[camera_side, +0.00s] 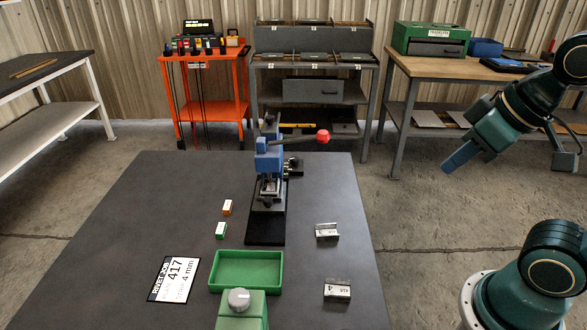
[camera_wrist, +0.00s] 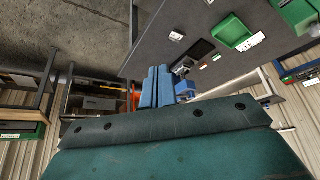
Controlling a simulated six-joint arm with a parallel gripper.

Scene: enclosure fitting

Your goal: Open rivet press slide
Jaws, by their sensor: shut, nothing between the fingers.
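The rivet press (camera_side: 268,160) stands upright at the back middle of the dark table, with a blue head and a lever ending in a red knob (camera_side: 323,136). Its dark base plate (camera_side: 266,226) extends toward the front; the slide's position is too small to tell. In the wrist view the press (camera_wrist: 184,68) is partly hidden behind my fingers. My gripper (camera_side: 458,159) is shut and empty, in the air right of the press and well apart from it. Its blue fingers also show in the wrist view (camera_wrist: 157,86).
On the table (camera_side: 180,190) are a green tray (camera_side: 246,283), a green device with a grey knob (camera_side: 239,299), a card marked 417 (camera_side: 173,279), two metal brackets (camera_side: 327,231) and two small boxes (camera_side: 227,207). Shelves (camera_side: 310,90) and an orange cart (camera_side: 203,90) stand behind.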

